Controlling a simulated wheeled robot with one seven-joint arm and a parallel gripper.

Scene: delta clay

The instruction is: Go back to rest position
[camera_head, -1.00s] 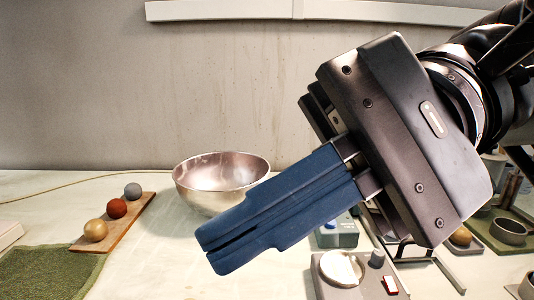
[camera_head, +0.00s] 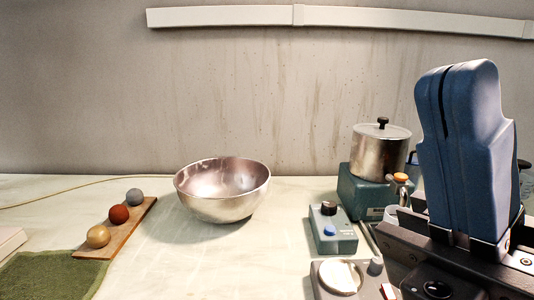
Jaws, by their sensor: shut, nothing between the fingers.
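My gripper (camera_head: 458,72) stands at the right side of the head view with its blue fingers pointing up. The fingers are shut with only a thin seam between them, and they hold nothing. The gripper's dark body shows at the lower right corner. It hides part of the table's right side.
A metal bowl (camera_head: 222,192) stands mid-table. A wooden board (camera_head: 130,229) with three balls and a green cloth (camera_head: 48,276) lie left. A lidded pot (camera_head: 380,150) on a teal base, a small teal box (camera_head: 333,232) and a grey device (camera_head: 345,279) stand near my gripper.

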